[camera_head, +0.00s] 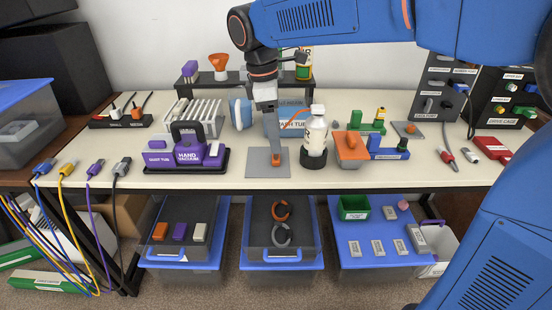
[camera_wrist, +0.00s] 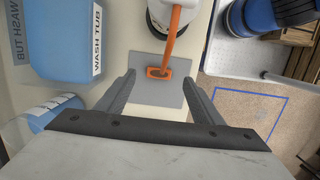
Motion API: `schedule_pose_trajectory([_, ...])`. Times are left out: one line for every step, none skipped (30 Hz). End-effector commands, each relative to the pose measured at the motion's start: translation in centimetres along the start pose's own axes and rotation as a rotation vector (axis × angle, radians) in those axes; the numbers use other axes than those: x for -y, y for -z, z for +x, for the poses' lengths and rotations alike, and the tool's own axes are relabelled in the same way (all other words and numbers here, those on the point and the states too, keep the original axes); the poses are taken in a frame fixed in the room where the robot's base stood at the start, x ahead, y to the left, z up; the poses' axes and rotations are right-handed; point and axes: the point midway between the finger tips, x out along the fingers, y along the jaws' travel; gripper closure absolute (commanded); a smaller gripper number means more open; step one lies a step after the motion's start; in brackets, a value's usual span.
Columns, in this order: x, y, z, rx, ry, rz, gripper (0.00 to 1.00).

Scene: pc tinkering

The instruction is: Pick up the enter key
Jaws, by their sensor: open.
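No piece in either view carries a label that I can read as the enter key. My gripper (camera_head: 275,150) points straight down over a grey square plate (camera_head: 258,170) near the bench's front edge. In the wrist view, my gripper (camera_wrist: 159,82) is open, with a finger on each side of the plate (camera_wrist: 145,96). Nothing is visibly gripped. Whether the fingertips touch the plate is unclear.
A white bottle (camera_head: 315,135) in a dark round base stands just right of my gripper. A blue wash tub (camera_head: 270,122) is behind. An orange-topped grey block (camera_head: 351,147) is further right. Lidded bins stand below the bench.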

Motion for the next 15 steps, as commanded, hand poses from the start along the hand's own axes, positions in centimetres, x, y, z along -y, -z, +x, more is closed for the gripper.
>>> schedule_pose_trajectory([0.0, 0.0, 0.3, 0.0, 0.0, 0.0, 0.39])
schedule_pose_trajectory([0.0, 0.0, 0.4, -0.001, -0.001, 0.0, 0.39])
schedule_pose_trajectory([0.0, 0.0, 0.5, -0.001, -0.001, 0.0, 0.39])
schedule_pose_trajectory([0.0, 0.1, 0.7, 0.0, -0.001, 0.0, 0.39])
schedule_pose_trajectory([0.0, 0.1, 0.9, 0.0, 0.0, 0.0, 0.39])
schedule_pose_trajectory([0.0, 0.2, 1.2, 0.001, 0.001, 0.0, 0.39])
schedule_pose_trajectory([0.0, 0.3, 1.6, 0.001, 0.001, -0.001, 0.39])
schedule_pose_trajectory([0.0, 0.5, 2.0, 0.001, 0.001, -0.001, 0.39])
schedule_pose_trajectory([0.0, 0.6, 2.5, 0.001, 0.001, -0.001, 0.39])
schedule_pose_trajectory([0.0, 0.8, 2.9, 0.001, 0.001, -0.001, 0.39])
schedule_pose_trajectory([0.0, 0.9, 3.4, 0.001, 0.001, -0.001, 0.39])
schedule_pose_trajectory([0.0, 1.0, 3.9, 0.001, 0.001, 0.0, 0.39])
schedule_pose_trajectory([0.0, 1.0, 4.3, 0.001, 0.001, 0.001, 0.39])
schedule_pose_trajectory([-0.1, 1.0, 4.6, 0.001, 0.001, 0.001, 0.39])
schedule_pose_trajectory([-0.1, 1.0, 5.0, 0.0, 0.0, 0.001, 0.39])
